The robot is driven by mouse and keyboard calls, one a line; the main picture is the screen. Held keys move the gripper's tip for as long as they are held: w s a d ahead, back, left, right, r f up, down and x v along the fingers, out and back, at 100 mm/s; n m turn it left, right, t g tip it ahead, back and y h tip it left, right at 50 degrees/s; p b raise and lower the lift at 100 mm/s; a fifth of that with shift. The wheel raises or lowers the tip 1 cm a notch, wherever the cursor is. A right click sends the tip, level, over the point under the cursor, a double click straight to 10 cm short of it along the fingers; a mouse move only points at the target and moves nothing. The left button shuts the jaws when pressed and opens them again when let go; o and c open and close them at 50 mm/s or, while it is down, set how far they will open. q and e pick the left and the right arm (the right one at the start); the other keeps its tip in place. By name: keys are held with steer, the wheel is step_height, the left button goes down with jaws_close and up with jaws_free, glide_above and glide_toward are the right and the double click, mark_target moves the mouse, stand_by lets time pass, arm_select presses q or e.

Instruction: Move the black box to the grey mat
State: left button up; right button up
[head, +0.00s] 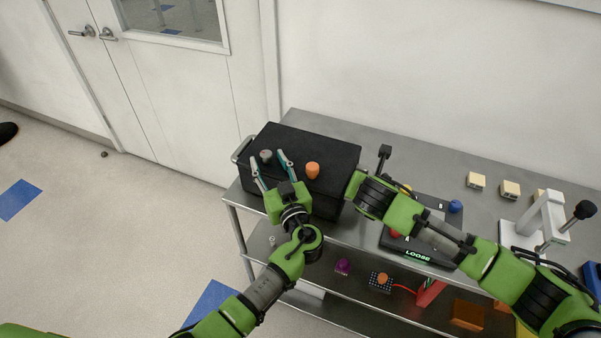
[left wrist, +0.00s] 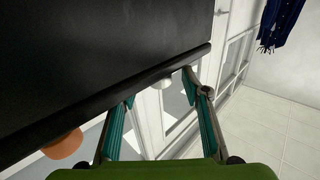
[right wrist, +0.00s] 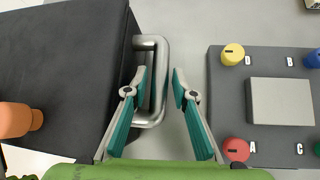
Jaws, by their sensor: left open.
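My left gripper (head: 270,166) is open at the box's left part. In the left wrist view, a small silver part (left wrist: 155,82) shows between its fingers below the box's edge. My right gripper (right wrist: 160,75) is open, its fingers on either side of the bar of the right metal handle (right wrist: 161,105). I cannot clearly pick out a grey mat.
A dark panel (right wrist: 225,105) with coloured knobs and a pale rectangle lies right of the box. Small cream blocks (head: 476,181) and a white stand (head: 540,222) are farther right. A lower shelf holds small items. The wall is behind the cart.

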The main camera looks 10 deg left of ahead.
arm_select(q)
steer(key=shift+x, duration=1.1)
arm_select(e)
steer(key=shift+x, duration=1.1)
arm_select(q)
steer(key=c, duration=0.5)
arm_select(e)
steer(key=c, duration=0.5)
arm_select(q)
jaws_close()
arm_select(e)
jaws_close()
arm_select(q)
steer(key=shift+r, duration=0.4)
arm_select(e)
steer(key=shift+w+a+r, duration=0.1)
steer(key=shift+w+r, duration=0.05)
steer(key=shift+r, duration=0.2)
arm_select(q)
steer(key=shift+w, duration=0.2)
arm_select(e)
steer(key=shift+w, duration=0.1)
